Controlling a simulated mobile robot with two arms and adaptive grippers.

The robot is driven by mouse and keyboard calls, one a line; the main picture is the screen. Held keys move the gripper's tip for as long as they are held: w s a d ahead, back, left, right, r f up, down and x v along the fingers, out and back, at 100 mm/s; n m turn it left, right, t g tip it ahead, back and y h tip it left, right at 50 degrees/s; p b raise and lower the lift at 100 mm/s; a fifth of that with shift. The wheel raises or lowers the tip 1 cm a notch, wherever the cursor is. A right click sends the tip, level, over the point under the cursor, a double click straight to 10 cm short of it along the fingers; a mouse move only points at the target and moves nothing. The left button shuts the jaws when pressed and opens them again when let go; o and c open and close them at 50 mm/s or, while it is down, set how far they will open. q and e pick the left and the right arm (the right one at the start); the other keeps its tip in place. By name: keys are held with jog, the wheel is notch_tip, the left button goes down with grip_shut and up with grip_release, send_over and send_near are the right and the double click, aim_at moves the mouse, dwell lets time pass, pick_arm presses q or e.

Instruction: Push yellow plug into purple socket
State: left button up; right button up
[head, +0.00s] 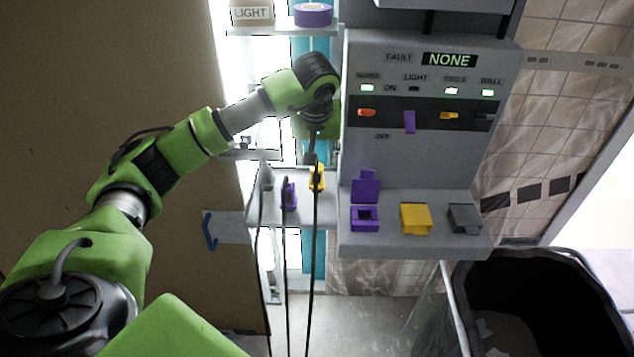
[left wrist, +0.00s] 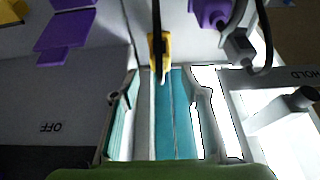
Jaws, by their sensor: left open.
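The yellow plug (head: 317,178) stands in a grey holder shelf left of the panel, with a dark cable at it. It also shows in the left wrist view (left wrist: 160,48), just beyond and between the fingertips. My left gripper (head: 312,157) is over the yellow plug in the head view, its fingers largely hidden by my wrist. In the left wrist view its two fingers (left wrist: 161,80) are spread wide with nothing gripped. The purple socket (head: 364,218) is on the panel's lower ledge, its lid standing up and its square opening showing. My right gripper is out of view.
A purple plug (head: 289,194) with its own cable sits left of the yellow one. Yellow (head: 415,218) and grey (head: 464,219) covered sockets sit right of the purple socket. Switches line the panel (head: 400,160); its display reads NONE. A black bin (head: 530,300) stands lower right.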

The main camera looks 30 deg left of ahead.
aim_at(317, 167)
pick_arm(q)
jog(key=shift+f, duration=0.2)
jog(key=p+x, duration=0.2)
jog(key=x, duration=0.2)
jog(key=shift+s+f, duration=0.15)
jog(key=shift+f, duration=0.35)
jog(key=shift+c, duration=0.4)
jog(key=c, duration=1)
